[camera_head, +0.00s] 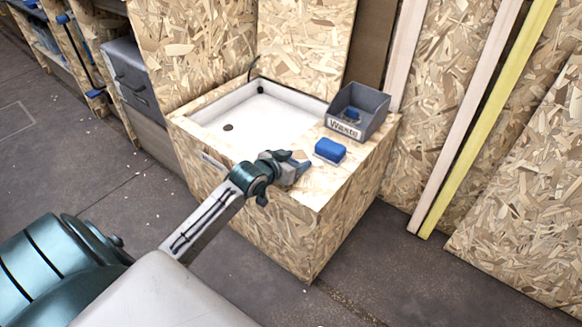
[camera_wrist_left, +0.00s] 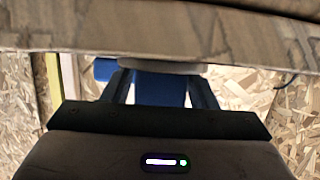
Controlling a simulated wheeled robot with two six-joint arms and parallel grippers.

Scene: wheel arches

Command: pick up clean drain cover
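My left gripper (camera_head: 303,167) is over the front of the wooden sink top, left of a blue sponge-like block (camera_head: 329,150). In the left wrist view the two fingers (camera_wrist_left: 163,84) stand apart, with a narrow light gap beside the right one. A pale grey flat disc (camera_wrist_left: 160,66), perhaps the drain cover, lies at the fingertips. A blue shape (camera_wrist_left: 160,90) shows between the fingers; I cannot tell what it is. The contact with the disc is unclear. In the head view the gripper hides this spot. My right gripper is not in view.
The white basin (camera_head: 262,112) has a dark drain hole (camera_head: 228,127). A grey bin labelled Waste (camera_head: 358,110) stands on the sink top's back right corner, with something blue inside. Wooden boards rise behind the sink. The floor in front is clear.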

